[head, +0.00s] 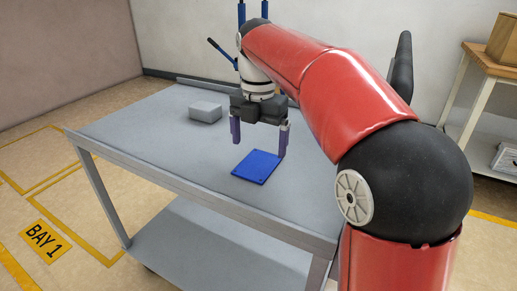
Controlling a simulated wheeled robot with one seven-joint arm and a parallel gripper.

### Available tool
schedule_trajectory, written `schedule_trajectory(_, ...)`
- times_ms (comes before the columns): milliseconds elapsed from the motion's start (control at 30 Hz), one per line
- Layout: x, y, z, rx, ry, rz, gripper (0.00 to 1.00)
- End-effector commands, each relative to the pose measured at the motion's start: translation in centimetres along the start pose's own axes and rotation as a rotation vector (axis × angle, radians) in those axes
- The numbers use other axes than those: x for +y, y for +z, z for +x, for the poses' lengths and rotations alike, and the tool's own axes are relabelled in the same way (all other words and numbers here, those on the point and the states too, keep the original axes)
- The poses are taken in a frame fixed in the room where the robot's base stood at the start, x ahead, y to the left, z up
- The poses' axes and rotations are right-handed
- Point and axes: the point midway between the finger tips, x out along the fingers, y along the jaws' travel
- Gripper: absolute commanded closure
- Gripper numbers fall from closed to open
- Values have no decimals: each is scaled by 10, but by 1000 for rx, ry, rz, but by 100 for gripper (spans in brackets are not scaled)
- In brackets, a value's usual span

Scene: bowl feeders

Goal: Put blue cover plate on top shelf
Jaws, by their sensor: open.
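The blue cover plate (256,167) lies flat on the grey top surface of a cart (140,130). My gripper (259,147) points down over the cart, just behind and above the plate in the head view. Its two purple fingers are spread apart with nothing between them. The right finger comes close to the plate's far right corner; I cannot tell whether they touch. The cart also has a lower shelf (190,245). No thing clearly recognisable as a separate top shelf shows.
A grey block (205,111) sits on the cart left of my gripper. A wooden table (482,65) with a wooden box (503,40) stands at the right. Blue posts (240,12) rise behind the cart. The cart's left part is clear.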

Motion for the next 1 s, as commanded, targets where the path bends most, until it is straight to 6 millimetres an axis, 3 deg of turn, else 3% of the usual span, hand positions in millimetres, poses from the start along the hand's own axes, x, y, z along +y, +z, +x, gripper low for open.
schedule_trajectory(33,0,1,-15,-3,3,1,6)
schedule_trajectory(200,1,1,-51,-2,2,0,6)
schedule_trajectory(400,0,1,-75,-1,1,0,6)
schedule_trajectory(1000,0,0,-81,0,0,0,6)
